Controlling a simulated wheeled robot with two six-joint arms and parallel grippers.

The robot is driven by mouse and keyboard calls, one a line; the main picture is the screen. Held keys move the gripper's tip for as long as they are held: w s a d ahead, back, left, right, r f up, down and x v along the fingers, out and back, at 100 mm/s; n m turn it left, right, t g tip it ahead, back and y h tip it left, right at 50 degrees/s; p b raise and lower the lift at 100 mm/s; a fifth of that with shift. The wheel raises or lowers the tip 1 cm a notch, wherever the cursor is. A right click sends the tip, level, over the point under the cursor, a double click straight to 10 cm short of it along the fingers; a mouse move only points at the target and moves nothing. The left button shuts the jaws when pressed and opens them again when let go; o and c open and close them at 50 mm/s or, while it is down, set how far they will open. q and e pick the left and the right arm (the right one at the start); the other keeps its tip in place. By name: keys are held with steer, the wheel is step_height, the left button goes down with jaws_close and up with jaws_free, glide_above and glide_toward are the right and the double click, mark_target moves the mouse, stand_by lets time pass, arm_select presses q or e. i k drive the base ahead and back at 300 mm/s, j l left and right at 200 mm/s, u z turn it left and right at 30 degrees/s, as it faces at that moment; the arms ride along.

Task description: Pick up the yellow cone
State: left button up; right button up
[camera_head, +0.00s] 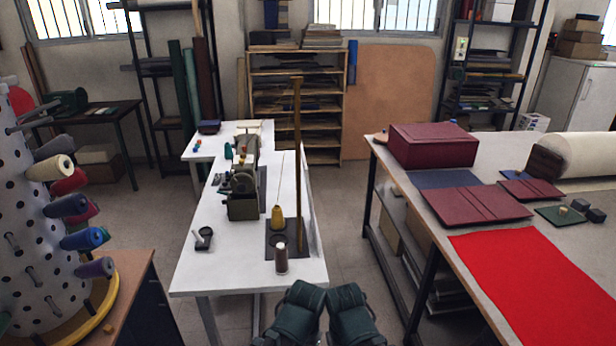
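A yellow thread cone (277,217) stands upright on a dark square plate on the white table, just right of the sewing machine (243,195). A thin thread seems to run up from it beside a tall brown post (298,150). A second, paler yellow cone (50,168) sits on a peg of the white perforated drum at the left. No gripper fingers are visible.
A small black holder (204,238) lies to the left. The right table (420,180) carries red cloth (530,270) and dark red covers (475,205). Floor shows between the tables.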

mark_target(277, 221)
steer(key=i+z, duration=0.15)
steer(key=i, duration=0.7)
